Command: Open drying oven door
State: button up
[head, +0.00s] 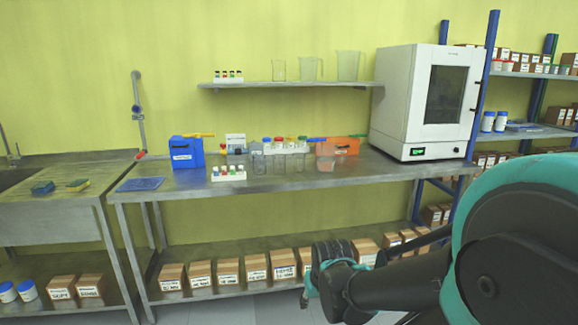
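The drying oven (400,105) is a white box at the right end of the steel bench. Its front door (446,100) has a dark window and looks shut. A small dark handle (474,95) shows at the door's right edge. A lit green display (416,152) is below the door. My gripper (308,290) is at the lower middle, in front of the lower shelf, well below and left of the oven. It touches nothing that I can see. Its fingers are small and dark, and their opening cannot be made out.
The steel bench (290,182) carries a blue box (187,152), an orange box (338,147), a vial rack (228,173) and beakers. A wall shelf (290,84) holds glassware. Blue-posted racks (485,85) stand right of the oven. Cardboard boxes (228,271) line the lower shelf.

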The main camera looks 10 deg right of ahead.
aim_at(424, 55)
jog(key=z, duration=1.3)
jog(key=i, duration=0.25)
